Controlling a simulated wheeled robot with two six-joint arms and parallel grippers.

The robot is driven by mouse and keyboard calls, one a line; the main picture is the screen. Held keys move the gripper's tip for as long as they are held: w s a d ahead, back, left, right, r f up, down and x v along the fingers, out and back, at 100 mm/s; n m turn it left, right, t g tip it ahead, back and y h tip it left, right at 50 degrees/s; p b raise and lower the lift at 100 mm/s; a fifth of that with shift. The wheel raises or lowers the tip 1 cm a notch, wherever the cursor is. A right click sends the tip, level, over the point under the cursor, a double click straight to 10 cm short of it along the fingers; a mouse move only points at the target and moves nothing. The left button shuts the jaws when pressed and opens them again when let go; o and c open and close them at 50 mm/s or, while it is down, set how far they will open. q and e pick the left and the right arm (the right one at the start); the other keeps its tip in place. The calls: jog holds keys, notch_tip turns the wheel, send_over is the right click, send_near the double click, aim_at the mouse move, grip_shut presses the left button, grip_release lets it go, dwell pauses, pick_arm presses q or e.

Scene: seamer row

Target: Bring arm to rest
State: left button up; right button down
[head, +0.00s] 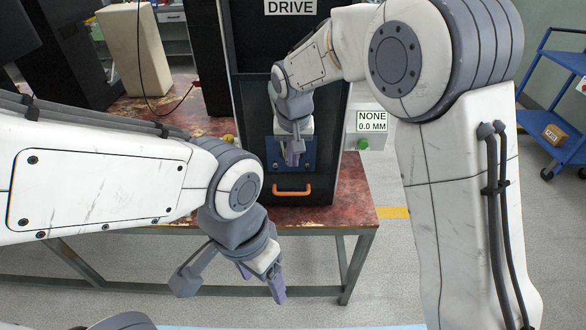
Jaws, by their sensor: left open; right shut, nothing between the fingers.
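My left gripper (261,284) hangs low in front of the worn red table, its fingers pointing down and apart, holding nothing. My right gripper (292,158) is farther off, in front of the black cabinet labelled DRIVE (331,100). Its fingers are together and empty, pointing down before a blue plate (272,153). From this view I cannot tell if they touch the plate. An orange handle (292,190) sits on the cabinet just below the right gripper.
The red table (190,205) has metal legs. A box with a green button (362,144) and a sign reading NONE 0.0 MM (371,121) is right of the cabinet. A blue cart (560,105) with a small brown box (555,134) stands far right. A cream block (133,50) is back left.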

jog(key=s+d+r+n+g, duration=0.1)
jog(key=s+d+n, duration=0.1)
jog(key=s, duration=1.3)
jog(key=s+d+n+g+y, duration=0.1)
jog(key=s+n, duration=0.4)
jog(key=s, duration=1)
jog(key=shift+s+d+r, duration=0.4)
jog(key=shift+d, duration=0.35)
